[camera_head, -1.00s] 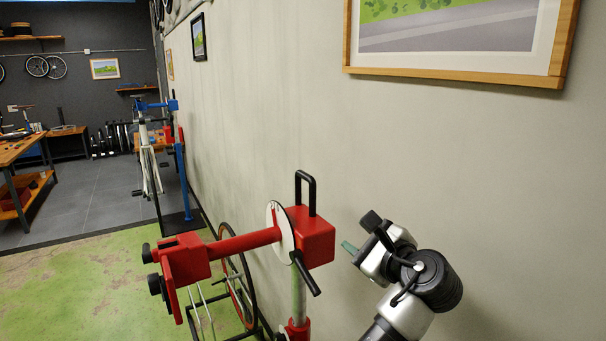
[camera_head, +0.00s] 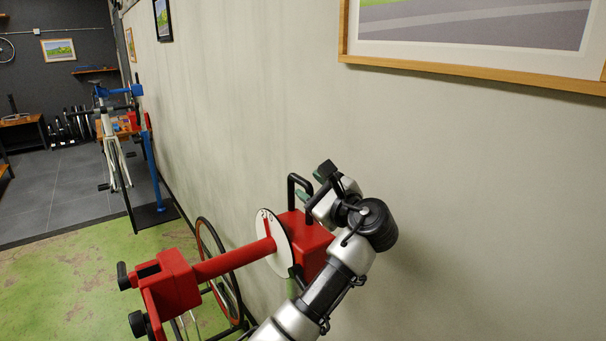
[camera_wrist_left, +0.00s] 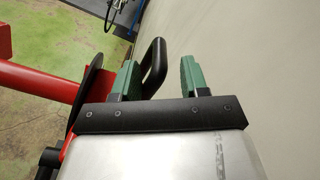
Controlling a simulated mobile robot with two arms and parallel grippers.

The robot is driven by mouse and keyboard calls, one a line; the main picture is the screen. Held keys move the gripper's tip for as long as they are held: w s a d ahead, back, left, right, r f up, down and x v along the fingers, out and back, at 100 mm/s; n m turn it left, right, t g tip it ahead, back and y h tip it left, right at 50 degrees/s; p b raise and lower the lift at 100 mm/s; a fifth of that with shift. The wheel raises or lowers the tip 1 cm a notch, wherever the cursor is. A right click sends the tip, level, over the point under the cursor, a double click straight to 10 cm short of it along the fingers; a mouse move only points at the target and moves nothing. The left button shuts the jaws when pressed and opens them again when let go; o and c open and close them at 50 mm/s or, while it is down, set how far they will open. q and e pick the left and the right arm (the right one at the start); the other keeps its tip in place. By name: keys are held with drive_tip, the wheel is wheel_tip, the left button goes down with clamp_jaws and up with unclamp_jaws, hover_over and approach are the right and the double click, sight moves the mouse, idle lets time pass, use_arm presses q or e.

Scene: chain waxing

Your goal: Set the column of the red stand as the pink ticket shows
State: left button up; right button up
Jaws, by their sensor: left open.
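The red stand's head (camera_head: 312,240) is a red block with a black looped handle (camera_head: 291,196) on top. A red arm (camera_head: 235,260) runs left from it through a white round dial (camera_head: 272,225) to a clamp (camera_head: 170,285). My left gripper (camera_head: 311,186) is open beside the handle, with green fingertips. In the left wrist view the handle (camera_wrist_left: 155,62) shows between the open fingers (camera_wrist_left: 160,75), nearer the left one; contact cannot be told. My arm hides most of the column. The pink ticket and my right gripper are not in view.
The grey wall is close behind the stand, with a framed picture (camera_head: 470,70) above. A wheel (camera_head: 219,265) is beyond the red arm. A blue stand (camera_head: 152,165) holding a white bicycle (camera_head: 112,140) is farther back. The green floor (camera_head: 60,290) at left is open.

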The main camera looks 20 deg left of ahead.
sight(303, 179)
use_arm(q)
drive_tip(key=x, duration=0.3)
drive_tip(key=shift+p, duration=0.35)
drive_tip(key=shift+w+a, duration=0.15)
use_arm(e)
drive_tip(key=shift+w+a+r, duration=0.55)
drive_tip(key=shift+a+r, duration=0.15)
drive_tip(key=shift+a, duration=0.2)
use_arm(q)
drive_tip(key=c, duration=0.7)
clamp_jaws()
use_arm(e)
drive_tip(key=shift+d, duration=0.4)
